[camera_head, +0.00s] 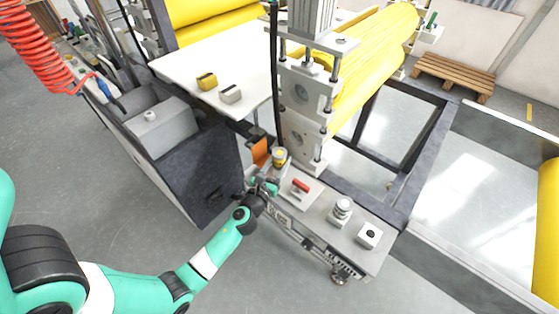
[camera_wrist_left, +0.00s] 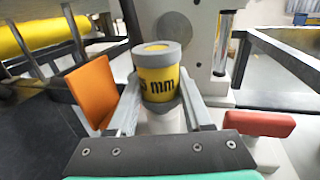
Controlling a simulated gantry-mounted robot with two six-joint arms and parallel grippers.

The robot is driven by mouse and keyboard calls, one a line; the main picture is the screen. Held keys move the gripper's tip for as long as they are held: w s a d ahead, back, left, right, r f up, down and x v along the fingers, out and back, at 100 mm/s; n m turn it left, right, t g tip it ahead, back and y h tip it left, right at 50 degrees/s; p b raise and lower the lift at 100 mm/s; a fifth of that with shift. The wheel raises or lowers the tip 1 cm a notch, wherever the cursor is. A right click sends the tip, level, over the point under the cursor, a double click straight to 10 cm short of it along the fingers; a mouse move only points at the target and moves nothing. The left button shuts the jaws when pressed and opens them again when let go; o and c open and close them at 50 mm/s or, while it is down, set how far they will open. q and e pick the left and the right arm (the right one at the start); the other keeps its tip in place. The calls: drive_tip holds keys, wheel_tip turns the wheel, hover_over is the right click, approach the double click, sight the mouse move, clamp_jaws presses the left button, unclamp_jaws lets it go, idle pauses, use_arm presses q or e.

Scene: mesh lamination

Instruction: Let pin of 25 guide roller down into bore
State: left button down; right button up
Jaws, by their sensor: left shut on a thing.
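The 25 guide roller (camera_head: 280,157) is a grey cylinder with a yellow band. In the left wrist view the roller (camera_wrist_left: 158,75) stands about upright, with "5 mm" legible on its band. My left gripper (camera_head: 271,183) is shut on it, one finger on each side. The fingers also show in the left wrist view (camera_wrist_left: 158,108). The roller's pin and any bore beneath it are hidden, so I cannot tell whether the pin is inside a bore. My right gripper is in neither view.
A red handle (camera_head: 301,186) lies right of the roller, on the grey bench (camera_head: 318,226). An orange plate (camera_wrist_left: 92,92) stands close left of the gripper. A machine upright (camera_head: 302,115) rises behind.

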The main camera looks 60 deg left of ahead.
use_arm(q)
drive_tip(key=shift+f+b, duration=0.7)
drive_tip(key=shift+f, duration=0.1)
drive_tip(key=shift+c, duration=1.2)
unclamp_jaws()
drive_tip(key=v, duration=1.1)
drive_tip(key=shift+s+d, duration=0.2)
